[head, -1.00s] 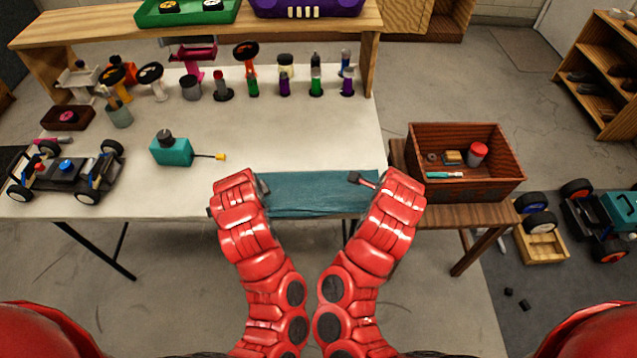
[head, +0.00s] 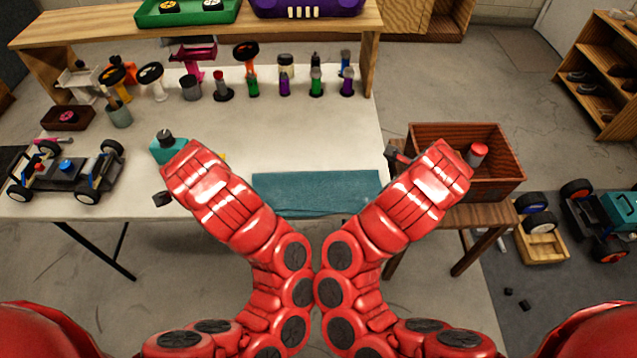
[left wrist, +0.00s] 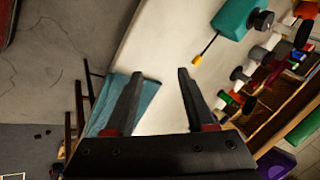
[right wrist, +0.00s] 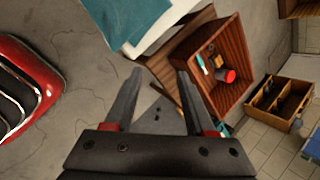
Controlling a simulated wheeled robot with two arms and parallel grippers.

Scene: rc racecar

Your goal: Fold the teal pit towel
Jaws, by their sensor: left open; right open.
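My right gripper (right wrist: 160,74) is open and empty, right of the towel, near the wooden box. Neither gripper touches the towel.
A brown wooden box (head: 425,135) with small items stands on a low side table at the right. A toy car chassis (head: 70,172) sits at the table's left. Several bottles and wheel stands line the back, below a wooden shelf (head: 110,30). The table's middle is clear.

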